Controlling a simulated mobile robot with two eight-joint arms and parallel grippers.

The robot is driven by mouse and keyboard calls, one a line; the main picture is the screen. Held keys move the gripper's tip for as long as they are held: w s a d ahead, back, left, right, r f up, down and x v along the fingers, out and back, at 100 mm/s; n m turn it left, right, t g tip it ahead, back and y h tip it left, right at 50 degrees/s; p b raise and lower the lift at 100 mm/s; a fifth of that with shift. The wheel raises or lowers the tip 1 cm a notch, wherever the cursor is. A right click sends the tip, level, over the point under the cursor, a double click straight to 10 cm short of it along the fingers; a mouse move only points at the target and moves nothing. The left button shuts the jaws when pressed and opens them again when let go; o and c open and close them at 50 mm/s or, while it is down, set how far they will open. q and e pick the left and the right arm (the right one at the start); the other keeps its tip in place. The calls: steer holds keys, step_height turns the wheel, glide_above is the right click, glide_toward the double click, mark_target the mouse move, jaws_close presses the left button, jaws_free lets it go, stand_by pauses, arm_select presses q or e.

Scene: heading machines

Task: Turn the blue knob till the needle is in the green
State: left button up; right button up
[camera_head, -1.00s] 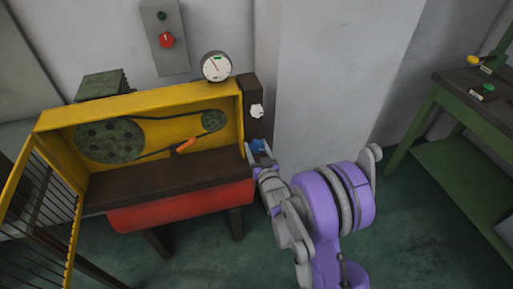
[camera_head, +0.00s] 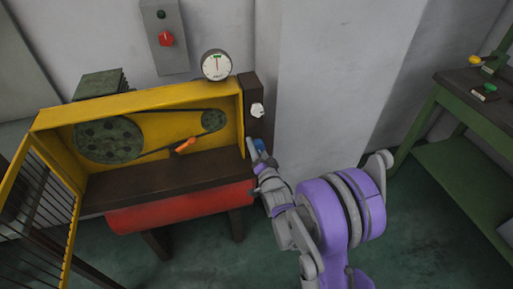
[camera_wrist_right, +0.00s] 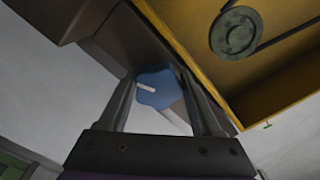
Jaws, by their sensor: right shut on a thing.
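The blue knob (camera_wrist_right: 158,90) sits on the dark post beside the yellow machine, and its white pointer mark shows in the right wrist view. My right gripper (camera_wrist_right: 160,85) is shut on the knob, one finger on each side. In the head view the gripper (camera_head: 258,150) hides most of the knob (camera_head: 260,146). The round gauge (camera_head: 216,65) stands on top of the yellow housing. Its needle points about straight up, at the small green band at the top of the dial. My left gripper is not in view.
The yellow machine housing (camera_head: 60,118) has its barred guard (camera_head: 40,200) open at the left. A white knob (camera_head: 257,110) is above the blue one. A red switch (camera_head: 166,39) is on the wall. A green table (camera_head: 450,100) stands at the right.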

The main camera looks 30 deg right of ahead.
steer(key=shift+m, duration=0.5)
steer(key=o, duration=1.3)
steer(key=shift+o, duration=0.2)
steer(key=v, duration=1.1)
steer(key=shift+b, duration=0.3)
steer(key=shift+d, duration=0.1)
